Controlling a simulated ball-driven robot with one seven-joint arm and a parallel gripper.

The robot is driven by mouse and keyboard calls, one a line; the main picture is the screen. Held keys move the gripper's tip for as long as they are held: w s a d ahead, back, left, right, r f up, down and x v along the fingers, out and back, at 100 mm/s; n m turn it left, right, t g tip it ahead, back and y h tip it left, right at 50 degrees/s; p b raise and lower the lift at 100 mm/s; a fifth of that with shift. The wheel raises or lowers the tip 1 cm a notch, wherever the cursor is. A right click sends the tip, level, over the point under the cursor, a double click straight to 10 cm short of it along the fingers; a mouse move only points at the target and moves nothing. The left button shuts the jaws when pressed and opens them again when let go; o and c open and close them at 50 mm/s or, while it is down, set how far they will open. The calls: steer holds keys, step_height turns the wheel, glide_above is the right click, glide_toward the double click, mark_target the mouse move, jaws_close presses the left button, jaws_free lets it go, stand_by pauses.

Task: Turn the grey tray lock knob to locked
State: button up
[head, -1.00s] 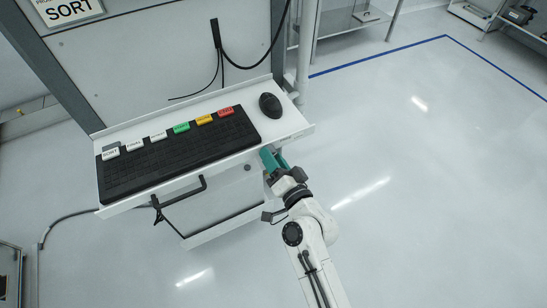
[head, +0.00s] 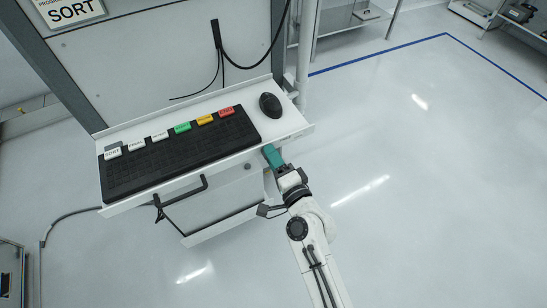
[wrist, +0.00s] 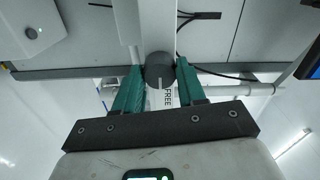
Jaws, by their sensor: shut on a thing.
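The grey tray lock knob (wrist: 160,70) is a dark round knob under the tray, in the middle of the wrist view. A pale line on it points down in the picture, towards a label reading FREE (wrist: 168,98). My gripper (wrist: 160,73) has its two green fingers on either side of the knob, shut on it. In the head view my gripper (head: 269,153) is at the front right edge of the white tray (head: 280,135). The knob is hidden there by the tray and my fingers.
A black keyboard (head: 170,165) with several coloured key labels and a black mouse (head: 270,105) are on the tray. A black handle (head: 187,193) is below the front edge. A cable (head: 55,225) runs at the left. The floor to the right is clear.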

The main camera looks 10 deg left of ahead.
stand_by(0.3)
steer(key=o, duration=1.1)
steer(key=b+v, duration=0.2)
steer(key=v, duration=0.8)
steer(key=shift+s+d, duration=0.3)
